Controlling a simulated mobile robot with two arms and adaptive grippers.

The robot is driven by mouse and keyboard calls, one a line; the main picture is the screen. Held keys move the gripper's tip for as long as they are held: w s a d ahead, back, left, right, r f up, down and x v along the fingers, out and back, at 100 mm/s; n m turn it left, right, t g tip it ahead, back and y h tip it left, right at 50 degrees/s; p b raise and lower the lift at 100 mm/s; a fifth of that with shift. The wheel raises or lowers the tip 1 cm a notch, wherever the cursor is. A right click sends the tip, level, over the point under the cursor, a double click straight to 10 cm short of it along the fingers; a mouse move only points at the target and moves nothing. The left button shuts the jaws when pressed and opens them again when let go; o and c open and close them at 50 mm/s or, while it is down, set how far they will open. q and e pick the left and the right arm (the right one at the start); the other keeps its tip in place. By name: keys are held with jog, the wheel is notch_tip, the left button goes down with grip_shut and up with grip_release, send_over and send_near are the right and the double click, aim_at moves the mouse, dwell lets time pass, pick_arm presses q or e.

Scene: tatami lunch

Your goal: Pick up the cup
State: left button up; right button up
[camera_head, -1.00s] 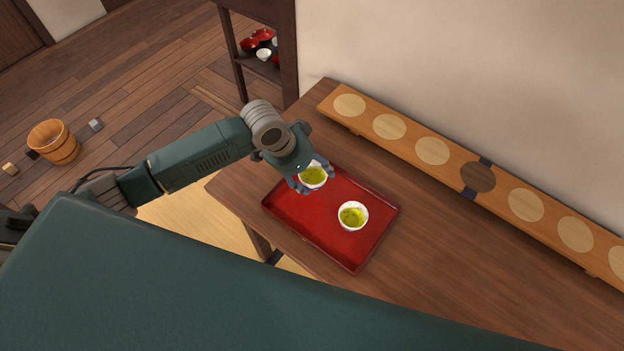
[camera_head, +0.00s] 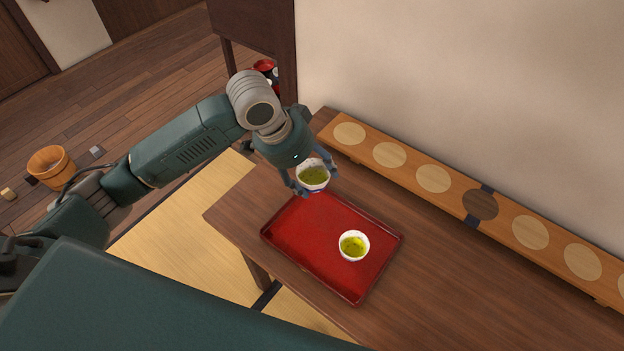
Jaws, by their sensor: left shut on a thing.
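A white cup of green tea (camera_head: 313,176) is held between the fingers of my left gripper (camera_head: 312,180). The gripper is shut on it from the far left side. The cup looks upright and appears raised above the far corner of the red tray (camera_head: 300,242). A second white cup with green tea (camera_head: 354,246) stands on the tray, toward its right side, apart from the gripper. My right gripper is not in view.
The tray lies on a brown wooden table (camera_head: 450,270). A long wooden board with round inlays (camera_head: 433,179) runs along the wall behind. A dark shelf (camera_head: 252,30) stands beyond the table's far end. A wooden bucket (camera_head: 51,167) is on the floor at left.

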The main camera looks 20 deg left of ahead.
pick_arm(q)
jog(key=shift+r, duration=0.8)
dwell(2.0)
